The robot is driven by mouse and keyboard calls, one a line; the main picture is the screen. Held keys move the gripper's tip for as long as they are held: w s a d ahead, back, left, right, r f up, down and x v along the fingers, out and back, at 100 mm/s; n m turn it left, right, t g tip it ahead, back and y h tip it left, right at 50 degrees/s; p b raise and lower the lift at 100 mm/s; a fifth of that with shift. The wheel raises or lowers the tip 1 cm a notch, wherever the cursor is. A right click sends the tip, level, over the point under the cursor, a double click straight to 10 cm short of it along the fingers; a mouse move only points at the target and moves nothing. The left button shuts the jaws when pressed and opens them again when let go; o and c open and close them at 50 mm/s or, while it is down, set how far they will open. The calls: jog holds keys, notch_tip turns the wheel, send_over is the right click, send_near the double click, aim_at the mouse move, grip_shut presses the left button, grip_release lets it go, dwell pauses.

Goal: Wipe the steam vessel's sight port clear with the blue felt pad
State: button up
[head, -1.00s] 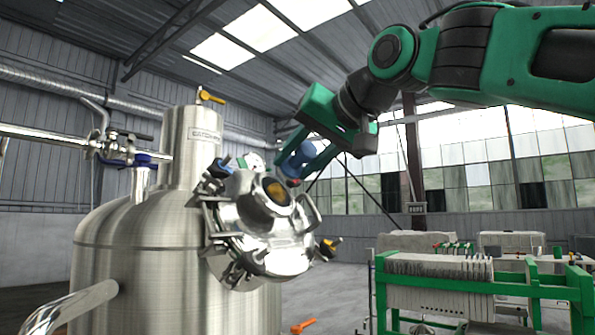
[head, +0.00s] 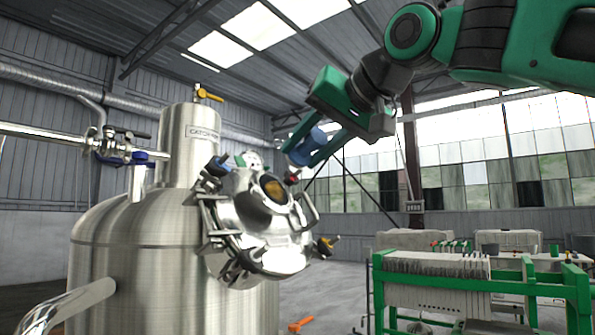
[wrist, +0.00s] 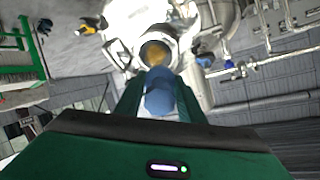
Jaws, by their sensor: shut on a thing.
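The steam vessel (head: 170,250) is a large brushed steel tank at the left. Its tilted steel lid fitting (head: 265,235) carries the round sight port (head: 272,191), whose glass looks dark amber. The sight port also shows in the wrist view (wrist: 155,53), just beyond the fingers. My gripper (head: 299,158) is shut on the blue felt pad (head: 308,147), a blue rounded piece held between green fingers. The pad also shows in the wrist view (wrist: 160,92). It is above and to the right of the port in the head view, apart from the glass. The pad's far face is hidden.
Clamps and knobs, including a yellow-and-black one (head: 326,246), surround the fitting. A steel pipe with a blue-handled valve (head: 150,156) runs in at the left. A green-framed filter press (head: 440,280) stands at the right.

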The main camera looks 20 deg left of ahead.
jog(key=shift+w+a+f, duration=0.4)
jog(key=shift+a+f, duration=0.3)
jog(key=shift+a, duration=0.3)
jog(key=shift+w+a+f, duration=0.35)
jog(key=shift+a+f, duration=0.4)
jog(key=shift+a, duration=0.25)
jog(key=shift+w+a+f, duration=0.4)
jog(key=shift+a+f, duration=0.3)
jog(key=shift+a, duration=0.3)
jog(key=shift+w+a+f, duration=0.2)
jog(key=shift+a+f, duration=0.05)
jog(key=shift+a, duration=0.15)
jog(key=shift+w, duration=0.1)
jog(key=shift+w+d, duration=0.4)
jog(key=shift+w, duration=0.35)
jog(key=shift+w+d, duration=0.35)
jog(key=shift+w, duration=0.4)
jog(key=shift+w+d, duration=0.25)
jog(key=shift+w, duration=0.5)
jog(key=shift+w+d, duration=0.25)
jog(key=shift+w, duration=0.5)
jog(key=shift+s, duration=0.1)
